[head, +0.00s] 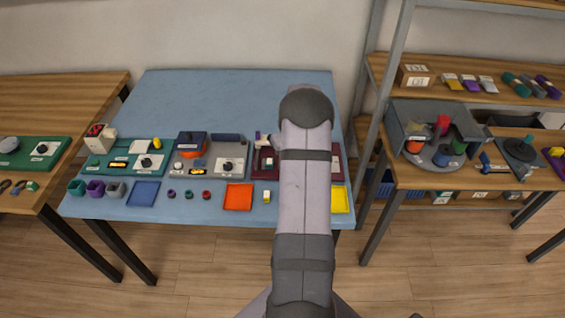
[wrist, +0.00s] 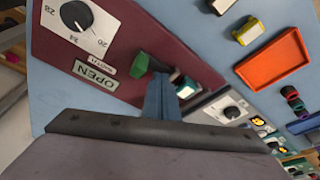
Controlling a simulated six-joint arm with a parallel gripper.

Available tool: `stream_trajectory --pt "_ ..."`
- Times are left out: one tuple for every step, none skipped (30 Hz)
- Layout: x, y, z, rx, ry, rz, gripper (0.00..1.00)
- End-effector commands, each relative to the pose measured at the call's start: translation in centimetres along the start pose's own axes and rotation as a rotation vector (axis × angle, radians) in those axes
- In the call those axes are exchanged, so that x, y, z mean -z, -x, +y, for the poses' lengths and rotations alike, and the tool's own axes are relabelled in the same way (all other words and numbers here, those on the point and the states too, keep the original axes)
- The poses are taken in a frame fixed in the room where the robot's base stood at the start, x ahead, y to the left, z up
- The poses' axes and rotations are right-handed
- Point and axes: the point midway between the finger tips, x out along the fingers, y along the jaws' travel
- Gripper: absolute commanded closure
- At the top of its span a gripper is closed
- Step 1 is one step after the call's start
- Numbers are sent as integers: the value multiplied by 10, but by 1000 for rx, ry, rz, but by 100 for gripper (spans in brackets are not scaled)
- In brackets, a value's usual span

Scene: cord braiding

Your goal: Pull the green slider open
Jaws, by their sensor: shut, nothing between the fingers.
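The maroon panel also shows in the head view (head: 263,172), partly hidden behind my arm. The slider and my gripper are hidden there.
A black dial (wrist: 77,15) on a white plate is on the same panel. A small white and green block (wrist: 186,87) lies just right of my fingertips. An orange tray (wrist: 272,62) and a second dial panel (wrist: 231,112) are further right.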

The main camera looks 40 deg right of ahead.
Motion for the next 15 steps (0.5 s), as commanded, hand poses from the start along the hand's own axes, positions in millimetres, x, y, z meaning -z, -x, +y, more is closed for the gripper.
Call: stream_trajectory --pt "0 0 0 0 0 0 100" --pt "0 0 0 0 0 0 100" --pt "0 0 0 0 0 0 100" --pt "0 0 0 0 0 0 100" --pt "0 1 0 0 0 0 100" --pt "1 2 0 0 0 0 100" --pt "1 3 0 0 0 1 100" --pt "2 4 0 -1 0 1 100" --pt "2 7 0 -1 0 1 100" --pt "3 9 0 -1 0 1 100" --pt "4 11 0 -1 0 2 100" --pt "5 15 0 -1 0 2 100" --pt "6 18 0 -1 -1 2 100" --pt "7 21 0 -1 -1 2 100" --pt "8 25 0 -1 -1 2 100"
